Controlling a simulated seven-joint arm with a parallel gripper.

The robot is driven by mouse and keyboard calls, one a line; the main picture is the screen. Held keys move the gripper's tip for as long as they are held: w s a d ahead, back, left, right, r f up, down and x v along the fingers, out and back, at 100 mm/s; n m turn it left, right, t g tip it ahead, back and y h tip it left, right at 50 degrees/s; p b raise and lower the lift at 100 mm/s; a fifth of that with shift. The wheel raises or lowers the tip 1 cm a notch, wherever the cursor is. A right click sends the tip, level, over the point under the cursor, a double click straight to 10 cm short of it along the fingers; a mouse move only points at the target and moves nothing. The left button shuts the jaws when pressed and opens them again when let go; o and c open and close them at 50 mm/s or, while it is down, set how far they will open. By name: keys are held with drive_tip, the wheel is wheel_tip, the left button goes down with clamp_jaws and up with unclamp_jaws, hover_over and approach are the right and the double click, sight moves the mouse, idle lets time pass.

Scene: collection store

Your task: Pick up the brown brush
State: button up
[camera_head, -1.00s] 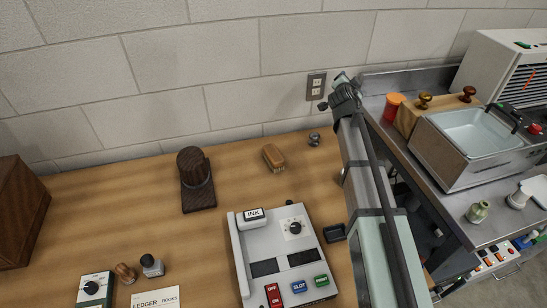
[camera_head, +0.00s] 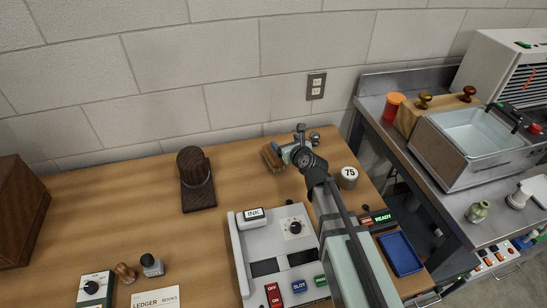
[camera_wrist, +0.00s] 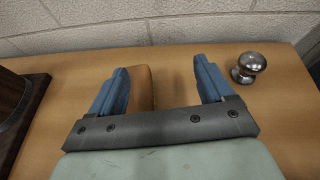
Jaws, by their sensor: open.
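The brown brush (camera_head: 270,158) lies on the wooden table near the wall, partly hidden by my gripper in the head view. In the wrist view, the brush (camera_wrist: 141,88) shows between the two blue fingers, close against the left finger, which hides part of it. A clear gap lies between the brush and the right finger. My gripper (camera_wrist: 163,75) is open, low over the table. In the head view my gripper (camera_head: 289,152) is at the brush's right side. I cannot tell whether the left finger touches the brush.
A shiny metal knob (camera_wrist: 248,67) stands just right of the right finger. A dark wooden stand (camera_head: 198,195) is left of the brush. The white machine with buttons (camera_head: 262,242) is in front. A round weight marked 75 (camera_head: 348,177) stands right of my arm. The wall is close behind.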

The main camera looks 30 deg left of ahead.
sight(276, 156)
drive_tip(key=shift+m, duration=0.6)
drive_tip(key=s, duration=0.1)
drive_tip(key=s+f, duration=0.1)
drive_tip(key=s, duration=0.1)
drive_tip(key=s+d, duration=0.1)
drive_tip(key=shift+s+d+f, duration=0.1)
drive_tip(key=shift+s+f, duration=0.2)
drive_tip(key=shift+s, duration=0.05)
drive_tip(key=shift+s+d+f+n+g, duration=0.2)
drive_tip(key=shift+s+d+n, duration=0.1)
drive_tip(key=shift+s, duration=0.15)
drive_tip(key=shift+s+d+f+n+g, duration=0.2)
drive_tip(key=shift+s+d+n, duration=0.1)
drive_tip(key=shift+s, duration=0.15)
drive_tip(key=shift+x, duration=3.75)
drive_tip(key=shift+c, duration=0.4)
drive_tip(key=shift+r, duration=0.1)
drive_tip(key=c, duration=1)
